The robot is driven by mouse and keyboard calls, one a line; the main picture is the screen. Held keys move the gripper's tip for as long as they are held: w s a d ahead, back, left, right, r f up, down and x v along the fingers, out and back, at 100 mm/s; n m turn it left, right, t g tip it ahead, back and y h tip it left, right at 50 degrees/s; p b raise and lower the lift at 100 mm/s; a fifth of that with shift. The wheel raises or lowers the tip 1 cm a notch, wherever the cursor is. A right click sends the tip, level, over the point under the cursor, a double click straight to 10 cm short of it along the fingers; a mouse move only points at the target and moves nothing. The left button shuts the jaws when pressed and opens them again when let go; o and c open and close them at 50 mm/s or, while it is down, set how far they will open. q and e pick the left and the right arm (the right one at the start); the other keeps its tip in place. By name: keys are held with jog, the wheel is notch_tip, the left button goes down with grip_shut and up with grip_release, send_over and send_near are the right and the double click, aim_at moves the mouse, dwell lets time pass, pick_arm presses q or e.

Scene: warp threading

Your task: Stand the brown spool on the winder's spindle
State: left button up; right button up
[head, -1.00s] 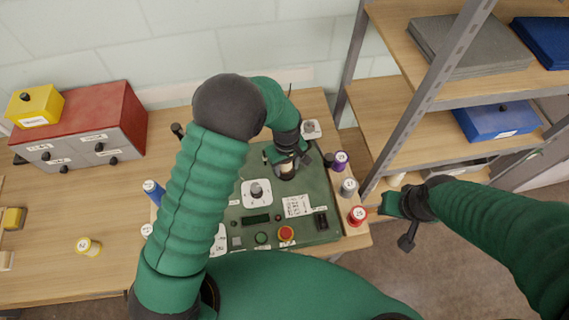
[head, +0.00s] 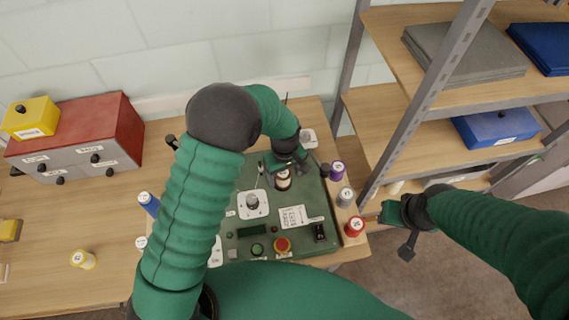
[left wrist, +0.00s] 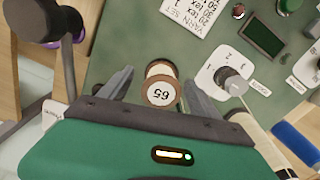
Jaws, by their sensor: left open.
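The brown spool (head: 283,181) stands upright on the green winder panel (head: 262,212), its pale numbered top facing up. My left gripper (head: 287,164) is just above and behind it in the head view. In the left wrist view the spool (left wrist: 161,90) sits between the two open fingers, with a gap at each side. The spindle is not visible; whatever is under the spool is hidden, so I cannot tell whether it is seated on it. My right gripper (head: 393,213) is at the right, away from the winder, near the shelf; its jaws are unclear.
Purple (head: 336,171), grey (head: 345,197) and red (head: 354,227) spools stand along the winder's right edge. A dial (head: 253,203) and a red button (head: 282,245) are on the panel. Blue (head: 149,203) and yellow (head: 82,259) spools stand left. A metal shelf (head: 408,125) rises at right.

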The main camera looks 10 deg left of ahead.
pick_arm(q)
notch_tip(320, 180, up, 15)
jog(key=b, duration=0.2)
jog(key=s+a+f+m+t+b, duration=0.2)
jog(key=s+a+f+m+b, duration=0.4)
jog(key=s+a+f, duration=0.4)
jog(key=s+m, duration=0.1)
jog(key=s, duration=0.2)
jog(key=shift+s+a+m+t, duration=0.15)
jog(key=shift+s+m+t, duration=0.1)
jog(key=shift+m+t, duration=0.05)
jog(key=shift+s+a, duration=0.1)
jog(key=shift+a, duration=0.15)
